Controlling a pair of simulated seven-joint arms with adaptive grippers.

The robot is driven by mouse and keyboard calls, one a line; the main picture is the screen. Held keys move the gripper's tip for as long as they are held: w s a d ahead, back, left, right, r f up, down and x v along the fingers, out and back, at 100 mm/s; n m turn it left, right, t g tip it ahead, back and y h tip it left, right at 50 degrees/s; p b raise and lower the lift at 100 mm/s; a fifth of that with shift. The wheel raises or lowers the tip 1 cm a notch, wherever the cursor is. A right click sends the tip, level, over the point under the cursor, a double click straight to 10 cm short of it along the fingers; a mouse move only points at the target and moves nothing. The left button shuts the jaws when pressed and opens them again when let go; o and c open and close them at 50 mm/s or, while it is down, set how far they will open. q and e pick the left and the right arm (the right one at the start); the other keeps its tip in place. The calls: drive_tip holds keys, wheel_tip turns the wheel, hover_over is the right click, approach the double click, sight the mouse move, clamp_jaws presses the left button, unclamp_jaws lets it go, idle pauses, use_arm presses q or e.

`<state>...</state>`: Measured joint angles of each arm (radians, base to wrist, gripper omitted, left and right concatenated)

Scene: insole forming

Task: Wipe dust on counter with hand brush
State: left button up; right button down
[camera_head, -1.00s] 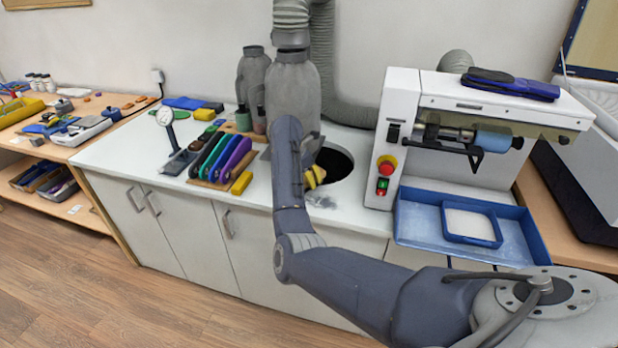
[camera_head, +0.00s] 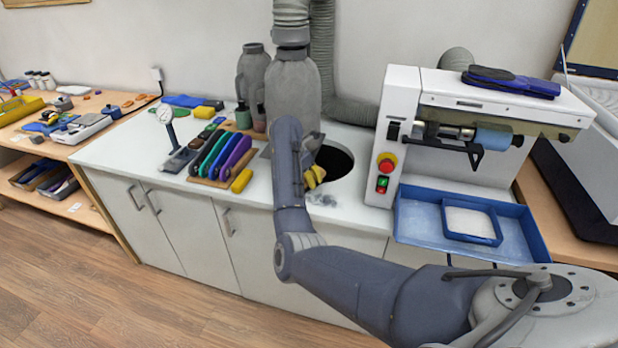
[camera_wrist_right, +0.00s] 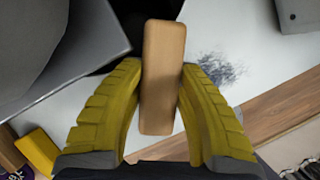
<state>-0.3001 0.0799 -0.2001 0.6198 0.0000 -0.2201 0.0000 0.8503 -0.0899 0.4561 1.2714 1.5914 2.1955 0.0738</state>
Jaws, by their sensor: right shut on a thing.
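My right gripper (camera_head: 314,177) has yellow ridged fingers and is over the white counter (camera_head: 140,152), at the near left edge of a dark round hole. In the right wrist view the fingers (camera_wrist_right: 162,100) are shut on a tan wooden block, the hand brush (camera_wrist_right: 163,75). Its bristles are hidden in this view. A grey dust patch (camera_head: 322,199) lies on the counter just right of and nearer than the gripper; in the right wrist view the dust (camera_wrist_right: 222,70) is a speckled smear right of the brush. My left gripper is not in view.
The dark hole (camera_head: 338,164) opens in the counter beside the gripper. A grey hose cylinder (camera_head: 293,90) stands behind it. Colored tools in a rack (camera_head: 222,157) and a yellow block (camera_head: 241,181) lie left. A white machine (camera_head: 400,110) with a blue tray (camera_head: 420,226) stands right.

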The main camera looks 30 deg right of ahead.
sight(306, 189)
drive_tip(key=shift+f, duration=0.6)
drive_tip(key=shift+a, duration=0.1)
drive_tip(key=shift+s+a+r, duration=0.1)
drive_tip(key=shift+s+a, duration=1.2)
drive_tip(key=shift+a, duration=0.1)
drive_tip(key=shift+s+a+f, duration=0.2)
drive_tip(key=shift+s+a, duration=1.2)
drive_tip(key=shift+a, duration=0.15)
drive_tip(key=shift+s+d+r, duration=0.1)
drive_tip(key=shift+s+d, duration=0.4)
drive_tip(key=shift+d, duration=0.1)
drive_tip(key=shift+w+d, duration=1.35)
drive_tip(key=shift+d, duration=0.15)
drive_tip(key=shift+w+d+f, duration=0.2)
drive_tip(key=shift+w+d, duration=1)
drive_tip(key=shift+d, duration=0.25)
